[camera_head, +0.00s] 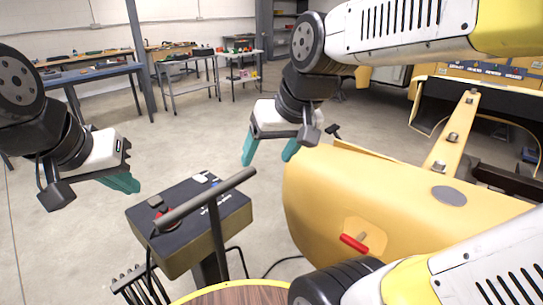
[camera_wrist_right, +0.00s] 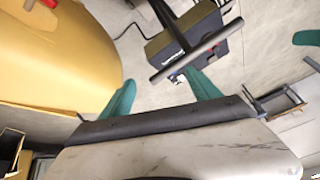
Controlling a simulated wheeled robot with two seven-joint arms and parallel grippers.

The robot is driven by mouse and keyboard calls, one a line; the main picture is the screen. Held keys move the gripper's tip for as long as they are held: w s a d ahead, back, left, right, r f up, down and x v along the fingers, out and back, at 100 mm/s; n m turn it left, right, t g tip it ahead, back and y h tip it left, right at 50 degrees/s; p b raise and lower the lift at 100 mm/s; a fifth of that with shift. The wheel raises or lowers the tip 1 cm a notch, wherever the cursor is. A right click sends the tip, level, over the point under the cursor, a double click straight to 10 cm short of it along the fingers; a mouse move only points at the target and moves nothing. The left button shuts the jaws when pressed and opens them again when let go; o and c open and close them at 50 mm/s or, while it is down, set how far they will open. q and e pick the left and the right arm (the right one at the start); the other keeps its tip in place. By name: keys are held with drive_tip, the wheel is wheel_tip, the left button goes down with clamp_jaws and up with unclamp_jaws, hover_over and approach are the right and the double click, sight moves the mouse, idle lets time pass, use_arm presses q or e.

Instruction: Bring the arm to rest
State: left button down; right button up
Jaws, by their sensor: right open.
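My left gripper (camera_head: 124,183) hangs in the air at the left in the head view, left of the control box. Its teal fingers overlap in this view, so the gap between them cannot be judged. My right gripper (camera_head: 268,158) is open and empty, above the floor between the control box and the yellow shell. Its two teal fingers stand apart in the right wrist view (camera_wrist_right: 160,77), with nothing between them. A teal finger of my left gripper (camera_wrist_right: 306,38) shows at the right edge of that view.
A dark-topped control box (camera_head: 180,215) with a grey bar stands in front of me. A large yellow shell (camera_head: 330,200) with a red handle (camera_head: 354,243) fills the right side, close to my right gripper. Workbenches (camera_head: 190,65) stand at the back. Open floor lies between.

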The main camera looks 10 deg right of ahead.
drive_tip(key=shift+m+t, duration=0.5)
drive_tip(key=s, duration=0.1)
drive_tip(key=s+d, duration=0.2)
drive_tip(key=shift+s+d+f, duration=0.15)
drive_tip(key=shift+f, duration=0.15)
idle(0.5)
